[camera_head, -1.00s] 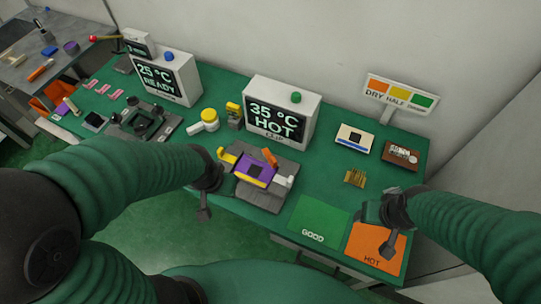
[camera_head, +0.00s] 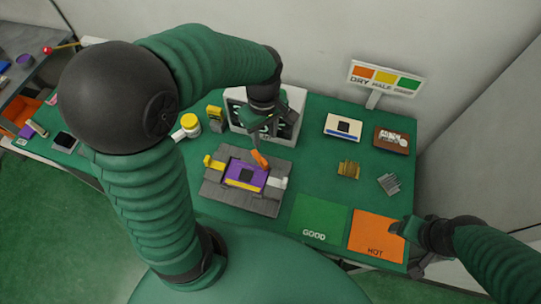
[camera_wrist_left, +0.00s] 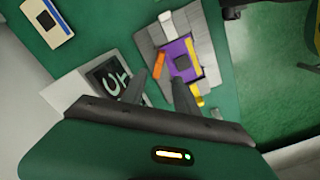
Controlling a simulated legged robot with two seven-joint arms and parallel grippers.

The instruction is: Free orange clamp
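The orange clamp (camera_head: 260,158) is a small tilted lever at the back edge of a purple board (camera_head: 246,176) with a dark chip, held on a grey fixture (camera_head: 213,186). My left gripper (camera_head: 258,140) is just above and behind the orange clamp, fingers pointing down. In the left wrist view the fingers (camera_wrist_left: 158,84) are apart, and the orange clamp (camera_wrist_left: 159,66) shows beyond them, roughly in line with the gap. Contact cannot be told. A yellow clamp (camera_head: 214,162) and a white clamp (camera_head: 278,183) flank the board. My right gripper (camera_head: 402,228) is over the orange HOT mat (camera_head: 375,242); its fingers are unclear.
A display box (camera_head: 294,100) stands right behind the fixture, partly hidden by my left arm. A yellow-capped bottle (camera_head: 190,124) is at left. The green GOOD mat (camera_head: 318,218) is at right. A sign (camera_head: 385,80) stands at the back.

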